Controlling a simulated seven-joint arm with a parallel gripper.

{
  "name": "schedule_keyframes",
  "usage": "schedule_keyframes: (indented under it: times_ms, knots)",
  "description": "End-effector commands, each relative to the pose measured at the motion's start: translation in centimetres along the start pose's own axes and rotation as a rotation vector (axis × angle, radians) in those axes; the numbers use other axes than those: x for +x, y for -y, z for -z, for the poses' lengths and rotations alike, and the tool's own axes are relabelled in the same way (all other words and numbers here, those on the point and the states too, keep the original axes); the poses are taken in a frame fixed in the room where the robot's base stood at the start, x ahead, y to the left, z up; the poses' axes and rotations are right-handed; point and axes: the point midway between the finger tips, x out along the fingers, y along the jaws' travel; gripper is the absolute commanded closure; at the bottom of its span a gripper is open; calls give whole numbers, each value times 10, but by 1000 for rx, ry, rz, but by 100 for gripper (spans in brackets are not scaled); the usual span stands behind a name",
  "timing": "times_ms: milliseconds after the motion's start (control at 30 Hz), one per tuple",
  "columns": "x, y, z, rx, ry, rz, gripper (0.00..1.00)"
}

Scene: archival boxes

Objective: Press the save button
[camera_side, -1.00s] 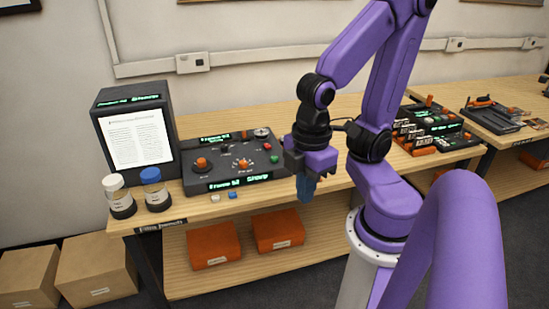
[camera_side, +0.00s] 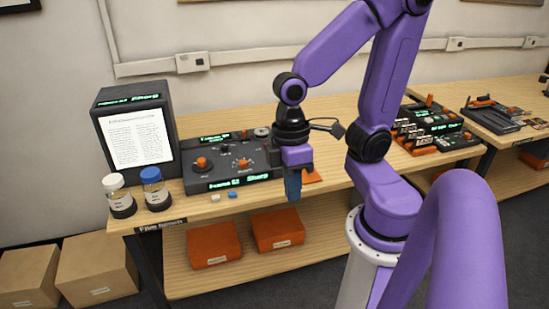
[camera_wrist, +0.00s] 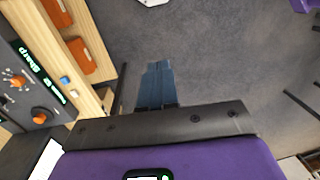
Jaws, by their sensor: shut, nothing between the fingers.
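The dark control console (camera_side: 205,180) stands on the bench, with an orange knob (camera_side: 201,162), a dial and lit displays. A front display (camera_side: 240,182) reads "Sharp". The right end of the console, where a red and a green button showed earlier, is hidden behind my gripper. No label marks a save button that I can read. My gripper (camera_side: 293,190) points down just right of the console, its blue fingers shut and empty. In the wrist view the fingers (camera_wrist: 156,85) are together over the grey floor, and the console (camera_wrist: 25,70) is at the left.
A screen box (camera_side: 135,130) and two jars, white-capped (camera_side: 117,195) and blue-capped (camera_side: 155,188), stand left of the console. Small white (camera_side: 216,198) and blue (camera_side: 233,195) blocks lie in front. An orange flat thing (camera_side: 313,176) lies right of my gripper. Orange boxes (camera_side: 215,243) are on the lower shelf.

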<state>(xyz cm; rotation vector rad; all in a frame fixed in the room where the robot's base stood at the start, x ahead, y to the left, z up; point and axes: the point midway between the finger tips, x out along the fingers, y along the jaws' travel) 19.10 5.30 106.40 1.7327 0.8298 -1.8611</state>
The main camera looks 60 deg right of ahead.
Motion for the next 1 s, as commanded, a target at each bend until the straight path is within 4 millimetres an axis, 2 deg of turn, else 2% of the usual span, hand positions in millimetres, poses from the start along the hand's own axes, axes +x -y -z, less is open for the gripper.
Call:
schedule_keyframes:
  times_ms: [267, 567, 800, 1000]
  knots:
    - [3, -31, 24, 361, 3, 134, 100]
    - [5, -77, 47, 743, -34, 282, 100]
    - [5, -125, 58, 1050, -94, 403, 100]
    - [6, -171, 58, 1304, -162, 502, 100]
